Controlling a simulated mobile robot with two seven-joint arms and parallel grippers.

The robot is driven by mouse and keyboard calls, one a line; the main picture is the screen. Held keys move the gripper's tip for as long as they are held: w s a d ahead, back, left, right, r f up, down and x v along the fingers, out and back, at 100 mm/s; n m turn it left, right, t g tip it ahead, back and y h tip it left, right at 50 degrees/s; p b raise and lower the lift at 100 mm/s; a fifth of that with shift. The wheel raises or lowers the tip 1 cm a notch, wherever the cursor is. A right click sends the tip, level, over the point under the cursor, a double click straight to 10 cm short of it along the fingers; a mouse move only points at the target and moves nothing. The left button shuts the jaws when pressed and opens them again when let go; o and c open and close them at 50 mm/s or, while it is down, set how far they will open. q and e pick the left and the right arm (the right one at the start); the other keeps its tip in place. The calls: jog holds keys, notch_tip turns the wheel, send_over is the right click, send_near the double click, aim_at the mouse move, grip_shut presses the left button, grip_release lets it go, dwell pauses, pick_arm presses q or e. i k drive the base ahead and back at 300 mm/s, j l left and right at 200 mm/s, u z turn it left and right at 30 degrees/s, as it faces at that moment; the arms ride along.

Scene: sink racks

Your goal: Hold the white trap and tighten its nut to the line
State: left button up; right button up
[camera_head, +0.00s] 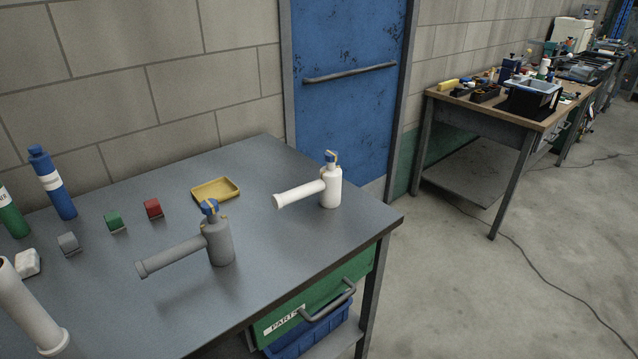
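The white trap (331,188) stands upright on the grey workbench near its right corner. Its side pipe points left, toward the front of the bench. A blue nut (331,157) with yellowish marks sits on its top. The marks are too small to tell whether the nut is at the line. A similar grey trap (219,243) stands nearer and to the left, with its own blue nut (209,207). Neither of my grippers is in view, and nothing holds either trap.
A yellow tray (216,190) lies behind the grey trap. Red (153,208), green (115,221) and grey (69,244) blocks, a white lump (27,263), a blue bottle (53,184) and a green bottle (12,212) are at left. The bench's right front is clear.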

aim_at(330, 157)
jog(key=i+l+u, duration=0.1)
jog(key=u, duration=0.25)
jog(key=l+u, duration=0.35)
jog(key=i+l+u, duration=0.1)
jog(key=u, duration=0.25)
jog(key=l+u, duration=0.3)
jog(key=l, duration=1.5)
jog(key=k, duration=0.15)
jog(key=i, duration=0.15)
